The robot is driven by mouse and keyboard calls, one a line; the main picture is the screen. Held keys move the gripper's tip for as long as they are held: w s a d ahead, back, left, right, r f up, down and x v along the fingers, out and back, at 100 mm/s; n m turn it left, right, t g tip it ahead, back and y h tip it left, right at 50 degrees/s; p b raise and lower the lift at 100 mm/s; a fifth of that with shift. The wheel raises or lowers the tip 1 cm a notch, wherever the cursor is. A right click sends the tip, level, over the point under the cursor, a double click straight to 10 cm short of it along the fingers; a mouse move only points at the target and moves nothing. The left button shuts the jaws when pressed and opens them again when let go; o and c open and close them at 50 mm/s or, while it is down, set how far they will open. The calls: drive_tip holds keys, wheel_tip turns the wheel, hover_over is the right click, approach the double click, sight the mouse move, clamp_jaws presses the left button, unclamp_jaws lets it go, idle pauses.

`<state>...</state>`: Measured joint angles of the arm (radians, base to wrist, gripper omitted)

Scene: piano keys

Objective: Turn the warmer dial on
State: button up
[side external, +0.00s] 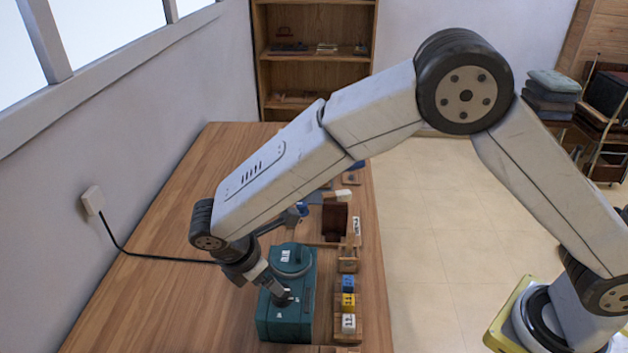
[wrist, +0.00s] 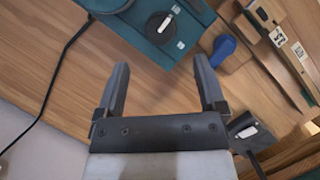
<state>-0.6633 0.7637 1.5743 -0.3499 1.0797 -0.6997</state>
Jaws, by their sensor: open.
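The warmer is a teal box (side external: 292,325) on the wooden table, with a round lid (side external: 298,252) on top. In the wrist view the warmer (wrist: 187,12) fills the top edge, partly cut off. Its dial (wrist: 162,24) is a black disc with a white pointer, near a corner of the box, with a white label beside it. My gripper (wrist: 161,66) is open and empty. In the wrist view its two fingers are below the dial in the picture and not around it. In the side external view my arm's end hangs over the warmer and covers part of it.
A black cord (side external: 150,257) runs from a wall outlet (side external: 92,200) to the warmer. A blue spoon-shaped thing (wrist: 223,50) lies beside the warmer. A wooden rail (wrist: 280,65) and blue, yellow and white blocks (side external: 348,301) stand to the right. The table's left part is clear.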

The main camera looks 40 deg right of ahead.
drive_tip(key=shift+x, duration=3.35)
clamp_jaws()
